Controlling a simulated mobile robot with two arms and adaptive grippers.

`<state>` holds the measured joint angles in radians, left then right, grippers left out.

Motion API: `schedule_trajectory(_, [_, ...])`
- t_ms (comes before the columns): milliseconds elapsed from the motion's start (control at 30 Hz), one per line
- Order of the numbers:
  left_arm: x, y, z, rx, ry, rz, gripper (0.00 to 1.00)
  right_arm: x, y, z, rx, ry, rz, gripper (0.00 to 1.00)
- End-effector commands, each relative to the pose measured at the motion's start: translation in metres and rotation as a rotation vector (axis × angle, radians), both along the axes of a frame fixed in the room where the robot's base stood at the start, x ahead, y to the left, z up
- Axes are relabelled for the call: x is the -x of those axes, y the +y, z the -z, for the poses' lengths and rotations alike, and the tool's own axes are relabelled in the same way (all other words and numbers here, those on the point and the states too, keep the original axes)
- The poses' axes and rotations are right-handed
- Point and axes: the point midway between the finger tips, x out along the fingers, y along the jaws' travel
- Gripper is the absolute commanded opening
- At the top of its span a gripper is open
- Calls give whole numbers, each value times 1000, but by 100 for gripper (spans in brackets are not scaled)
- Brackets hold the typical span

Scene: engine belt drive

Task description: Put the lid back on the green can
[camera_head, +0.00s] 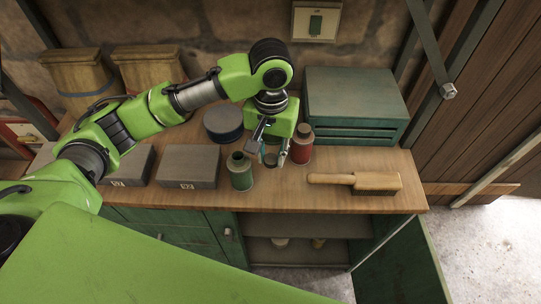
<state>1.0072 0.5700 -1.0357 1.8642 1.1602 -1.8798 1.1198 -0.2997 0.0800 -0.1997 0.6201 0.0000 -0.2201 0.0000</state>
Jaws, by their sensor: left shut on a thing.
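The green can (241,173) stands upright near the front edge of the bench, and its narrow neck shows a dark, uncovered top. My left gripper (269,155) reaches down from above, just right of the green can and left of the red can (301,147). It is shut on a small dark green piece, which looks like the lid (270,160), held beside the can and apart from its neck. The fingers partly hide the lid. My right gripper is not in view.
A wooden brush (362,181) lies to the right on the wooden bench (400,205). A green drawer chest (352,100) stands behind. A round dark blue tin (222,122) and grey boxes (189,165) are left. An open cabinet door (405,265) hangs below.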

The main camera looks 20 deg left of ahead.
Motion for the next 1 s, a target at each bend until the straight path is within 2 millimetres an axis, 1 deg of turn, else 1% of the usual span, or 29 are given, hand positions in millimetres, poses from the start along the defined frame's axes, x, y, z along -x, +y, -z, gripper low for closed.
schedule_trajectory(33, [14, -6, -1, 2, 0, 8, 16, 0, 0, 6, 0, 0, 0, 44])
schedule_trajectory(200, [49, -19, -19, 2, 1, 8, 16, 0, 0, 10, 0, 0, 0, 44])
schedule_trajectory(300, [63, -23, -28, 0, 0, 5, 16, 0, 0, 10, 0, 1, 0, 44])
schedule_trajectory(400, [72, -27, -33, 0, -1, 2, 16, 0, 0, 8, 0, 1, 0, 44])
schedule_trajectory(567, [80, -29, -35, -1, 2, 1, 16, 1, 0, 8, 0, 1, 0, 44])
schedule_trajectory(867, [80, -29, -35, 0, 3, 0, 16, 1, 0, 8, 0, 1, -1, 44])
schedule_trajectory(900, [80, -29, -35, 0, 3, 0, 16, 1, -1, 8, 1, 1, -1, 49])
schedule_trajectory(933, [80, -29, -35, 0, 3, 0, 16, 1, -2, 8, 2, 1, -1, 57])
schedule_trajectory(1000, [80, -27, -35, -1, 3, 0, 16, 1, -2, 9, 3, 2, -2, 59])
